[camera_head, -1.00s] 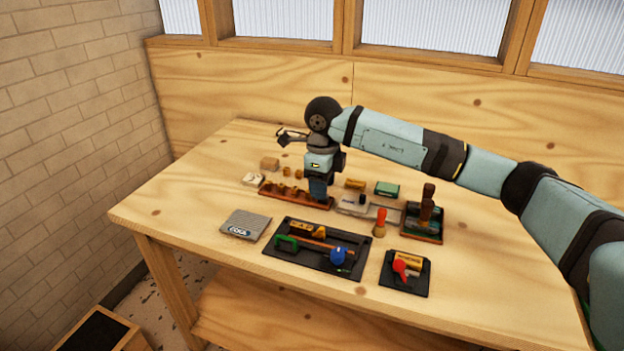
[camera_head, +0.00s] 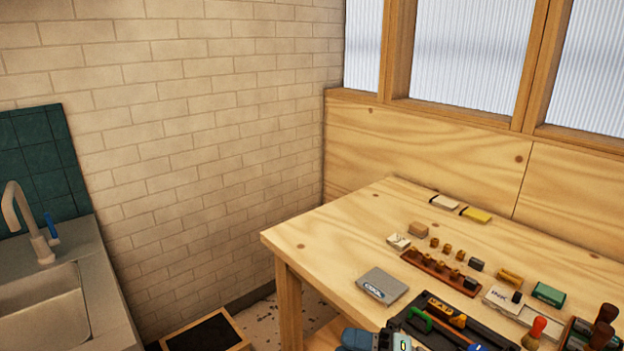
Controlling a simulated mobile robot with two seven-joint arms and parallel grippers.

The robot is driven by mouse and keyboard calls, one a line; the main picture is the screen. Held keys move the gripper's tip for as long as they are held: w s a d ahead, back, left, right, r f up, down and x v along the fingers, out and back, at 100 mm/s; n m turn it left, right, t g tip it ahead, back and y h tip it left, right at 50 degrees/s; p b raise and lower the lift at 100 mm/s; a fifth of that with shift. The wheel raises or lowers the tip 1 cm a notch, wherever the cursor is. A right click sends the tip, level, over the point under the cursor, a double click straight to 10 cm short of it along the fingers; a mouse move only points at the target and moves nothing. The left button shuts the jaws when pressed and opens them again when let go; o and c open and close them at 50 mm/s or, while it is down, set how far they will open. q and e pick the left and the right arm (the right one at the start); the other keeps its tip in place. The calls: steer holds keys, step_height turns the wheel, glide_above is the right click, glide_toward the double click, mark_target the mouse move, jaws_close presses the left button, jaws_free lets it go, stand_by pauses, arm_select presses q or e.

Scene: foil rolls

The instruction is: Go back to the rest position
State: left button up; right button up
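No fingertips of either gripper are visible. The wooden table (camera_head: 330,232) carries a brown rack (camera_head: 420,262) with several small brown rolls. Several more small pieces stand behind it. A white block (camera_head: 444,202) and a yellow block (camera_head: 477,215) lie near the table's back edge, clear of any gripper.
A grey pad (camera_head: 383,284) and a black tray of tools (camera_head: 404,325) lie near the front. A green box (camera_head: 548,294) and a red-topped tool (camera_head: 535,332) are at the right. A sink (camera_head: 45,308) stands at the left by the brick wall. A dark-topped box (camera_head: 207,336) is on the floor.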

steer(key=s+d+f+m+t+h, duration=0.2)
steer(key=s+d+f+m+h, duration=0.25)
steer(key=f+m, duration=0.45)
steer(key=s+d+f+m+t+h, duration=0.2)
steer(key=s+d+f+m+h, duration=0.35)
steer(key=m, duration=0.55)
steer(key=s+d+f+m+t+h, duration=0.2)
steer(key=s+f+m+h, duration=0.4)
steer(key=f+m, duration=0.35)
arm_select(q)
step_height(320, 180, up, 12)
steer(key=a+p, duration=0.1)
steer(key=p, duration=1.2)
steer(key=shift+s+p, duration=0.3)
steer(key=shift+p, duration=0.1)
arm_select(e)
step_height(320, 180, up, 12)
steer(key=s+d, duration=0.1)
steer(key=shift+s+m+h, duration=0.25)
steer(key=shift+m+h, duration=0.05)
steer(key=shift+m, duration=0.05)
arm_select(q)
steer(key=shift+d+r, duration=0.15)
arm_select(e)
steer(key=shift+d, duration=0.1)
